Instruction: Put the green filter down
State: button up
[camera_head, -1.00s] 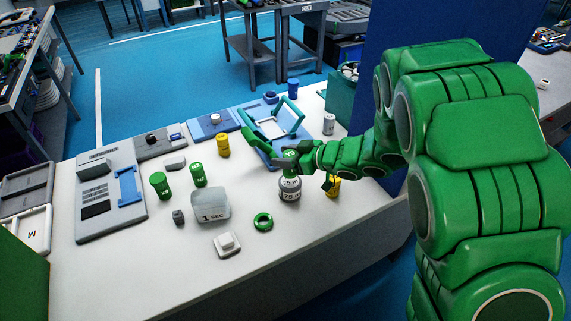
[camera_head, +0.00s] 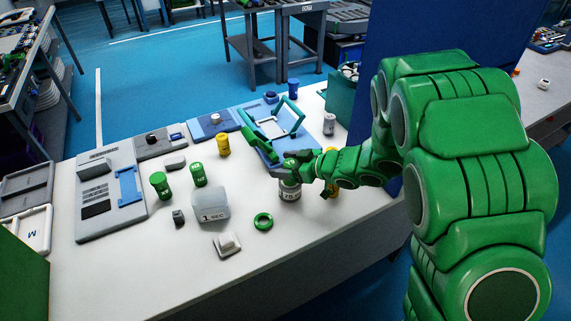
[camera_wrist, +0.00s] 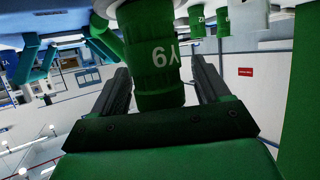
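A green filter with a pale marking (camera_wrist: 158,55) stands between the two fingers of my gripper (camera_wrist: 158,68) in the wrist view. It appears upside down there. A narrow gap shows beside the filter, so the fingers look open around it. In the head view my gripper (camera_head: 305,164) is at the filter's right side, and the filter's green top (camera_head: 291,160) shows beside it. The filter appears on or directly above a grey round weight (camera_head: 289,194). Their contact is hidden by my gripper.
Two other green filters (camera_head: 160,185) (camera_head: 198,174) stand left. A yellow cylinder (camera_head: 222,145) and a blue-green framed fixture (camera_head: 275,125) are behind.

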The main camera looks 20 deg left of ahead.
jog(key=shift+r, duration=0.1)
jog(key=shift+d+r, duration=0.1)
jog(key=shift+d, duration=0.05)
jog(key=v, duration=1.1)
jog(key=shift+d, duration=0.3)
jog(key=shift+s+r, duration=0.1)
